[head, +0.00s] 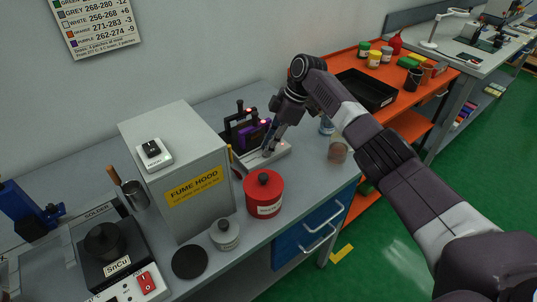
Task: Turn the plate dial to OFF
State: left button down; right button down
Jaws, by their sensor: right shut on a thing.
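My right gripper (266,150) reaches down to the low grey plate unit (280,153) on the bench, to the right of the fume hood. Its fingers are shut on the plate dial at the unit's front. The dial is small and mostly hidden by the fingers, so its markings and the way it points cannot be read. My left gripper is not in view.
The grey fume hood box (190,180) stands close on the left. A red lidded canister (263,195) is just in front of the gripper.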

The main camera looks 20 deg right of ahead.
jog(key=shift+w+n+g+b, duration=0.1)
jog(key=shift+n+g+b, duration=0.4)
jog(key=shift+n+b, duration=1)
jog(key=c, duration=1.8)
grip_release()
